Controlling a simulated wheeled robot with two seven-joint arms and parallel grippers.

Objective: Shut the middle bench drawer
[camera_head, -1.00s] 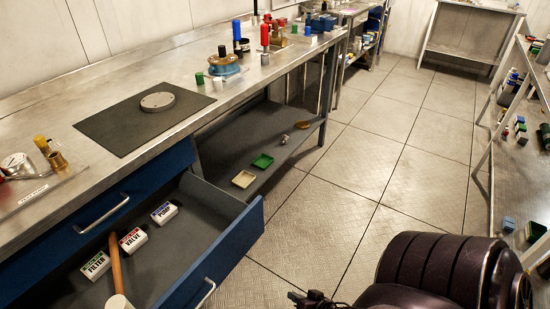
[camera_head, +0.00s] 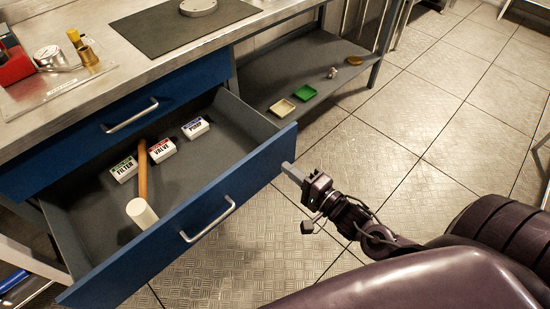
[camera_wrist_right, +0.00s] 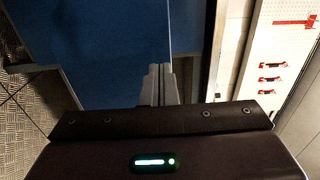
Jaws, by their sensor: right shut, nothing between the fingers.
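The middle bench drawer (camera_head: 240,213) is pulled well out from the blue bench, with a silver handle (camera_head: 208,219) on its front. Inside lie boxes marked FILTER (camera_head: 124,170), VALVE (camera_head: 161,150) and PUMP (camera_head: 195,127), and a mallet (camera_head: 142,208) with a wooden handle and white head. My right gripper (camera_head: 291,172) is shut and empty at the right end of the drawer front, close to its outer face; I cannot tell if it touches. In the right wrist view the shut fingers (camera_wrist_right: 159,85) point at a blue panel (camera_wrist_right: 110,45). My left gripper is not in view.
A closed blue drawer (camera_head: 120,120) with a handle sits above the open one. The bench top (camera_head: 235,12) carries a dark mat and small parts. A lower shelf (camera_head: 320,65) holds green and cream trays.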

